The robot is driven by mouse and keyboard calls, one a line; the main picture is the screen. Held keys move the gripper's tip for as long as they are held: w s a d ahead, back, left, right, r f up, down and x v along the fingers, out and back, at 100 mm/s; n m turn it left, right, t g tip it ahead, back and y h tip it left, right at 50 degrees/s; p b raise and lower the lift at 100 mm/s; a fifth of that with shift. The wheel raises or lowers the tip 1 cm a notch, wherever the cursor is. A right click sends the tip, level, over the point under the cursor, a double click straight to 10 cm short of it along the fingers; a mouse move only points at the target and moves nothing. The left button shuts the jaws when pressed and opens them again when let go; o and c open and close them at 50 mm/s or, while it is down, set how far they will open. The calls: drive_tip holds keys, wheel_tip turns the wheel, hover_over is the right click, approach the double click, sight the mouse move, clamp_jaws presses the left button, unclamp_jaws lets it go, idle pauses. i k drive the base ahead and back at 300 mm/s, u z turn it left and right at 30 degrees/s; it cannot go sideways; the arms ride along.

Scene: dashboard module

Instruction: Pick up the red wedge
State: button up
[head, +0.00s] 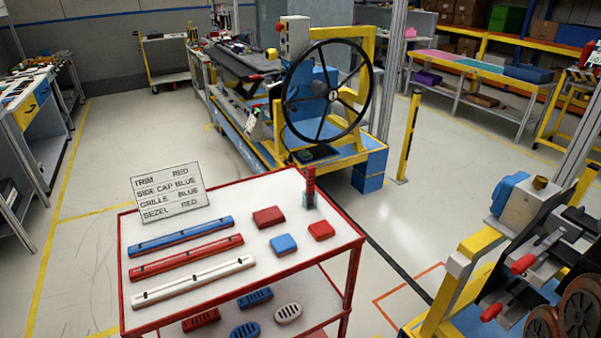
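A white-topped cart with a red frame (135,222) stands in front of me in the head view. Two small red blocks lie on its top: a larger one (268,217) near the middle and a smaller one (321,231) near the right edge. A small blue block (283,244) lies between and below them. Both red blocks look low with sloped sides; I cannot tell for sure which is the red wedge. The red blocks lie apart from other things, with nothing covering them. My gripper is not in view.
Blue (180,236), red (187,257) and white (195,282) strips lie on the cart's left. A sign (170,193) stands at its back left, a red upright piece (310,185) at its back right corner. Grilles (288,313) lie on the lower shelf.

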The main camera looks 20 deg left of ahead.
sight(310, 178)
drive_tip(key=u, duration=0.65)
drive_tip(key=i, duration=0.75)
drive_tip(key=u, duration=1.2)
drive_tip(key=i, duration=0.35)
drive_tip(key=u, duration=0.35)
